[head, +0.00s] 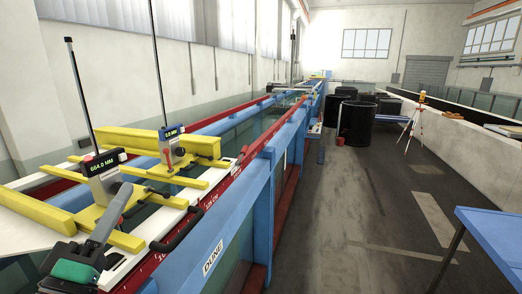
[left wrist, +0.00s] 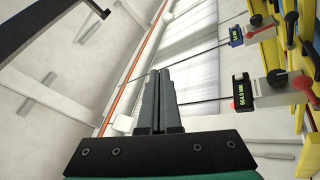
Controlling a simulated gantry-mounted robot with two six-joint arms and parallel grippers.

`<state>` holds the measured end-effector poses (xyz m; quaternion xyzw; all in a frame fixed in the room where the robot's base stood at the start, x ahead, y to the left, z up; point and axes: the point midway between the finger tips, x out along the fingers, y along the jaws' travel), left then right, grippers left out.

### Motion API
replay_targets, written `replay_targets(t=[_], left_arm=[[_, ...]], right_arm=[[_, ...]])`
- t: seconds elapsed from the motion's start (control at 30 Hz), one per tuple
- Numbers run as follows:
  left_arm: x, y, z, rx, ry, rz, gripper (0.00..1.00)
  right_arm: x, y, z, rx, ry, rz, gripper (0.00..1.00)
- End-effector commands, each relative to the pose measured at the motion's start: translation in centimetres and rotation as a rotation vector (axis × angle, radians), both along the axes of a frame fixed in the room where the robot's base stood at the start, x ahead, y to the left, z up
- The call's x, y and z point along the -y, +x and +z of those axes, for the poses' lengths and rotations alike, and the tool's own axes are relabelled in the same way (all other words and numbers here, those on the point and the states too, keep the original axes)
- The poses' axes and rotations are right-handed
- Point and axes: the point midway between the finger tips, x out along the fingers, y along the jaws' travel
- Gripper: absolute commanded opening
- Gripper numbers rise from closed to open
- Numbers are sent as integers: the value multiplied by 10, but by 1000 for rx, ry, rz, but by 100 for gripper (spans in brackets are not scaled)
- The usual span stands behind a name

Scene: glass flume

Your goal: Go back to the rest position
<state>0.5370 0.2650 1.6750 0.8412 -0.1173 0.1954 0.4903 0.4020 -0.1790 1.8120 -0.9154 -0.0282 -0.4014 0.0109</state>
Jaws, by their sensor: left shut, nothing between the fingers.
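My left gripper (head: 103,228) is at the bottom left of the head view, in front of the near end of the yellow instrument carriage (head: 60,216). In the left wrist view its two dark fingers (left wrist: 159,76) are pressed together with nothing between them. They point up toward the wall and windows. In the head view it overlaps the carriage and a white panel, and I cannot tell the gap to them. My right gripper is in neither view.
Two gauges with displays, a near one (head: 103,163) and a blue one (head: 172,131), carry tall thin rods. A black handle (head: 178,230) stands by the red rail. The blue flume frame (head: 225,225) runs away. Black drums (head: 356,123), a tripod (head: 415,125) and a blue table (head: 490,232) stand right.

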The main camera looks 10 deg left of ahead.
Motion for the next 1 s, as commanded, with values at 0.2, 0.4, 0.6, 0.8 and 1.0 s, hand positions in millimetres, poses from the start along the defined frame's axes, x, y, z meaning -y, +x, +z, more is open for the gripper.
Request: replay_targets(t=[0.2,0.4,0.6,0.8,1.0], left_arm=[[99,-95,137,325,388,141,0],[87,-139,156,374,763,535,0],[86,-136,154,361,840,588,0],[86,-136,154,360,838,586,0],[86,-135,154,360,837,585,0]], right_arm=[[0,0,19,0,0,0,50],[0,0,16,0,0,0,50],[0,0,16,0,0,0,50],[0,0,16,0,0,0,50],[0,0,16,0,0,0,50]])
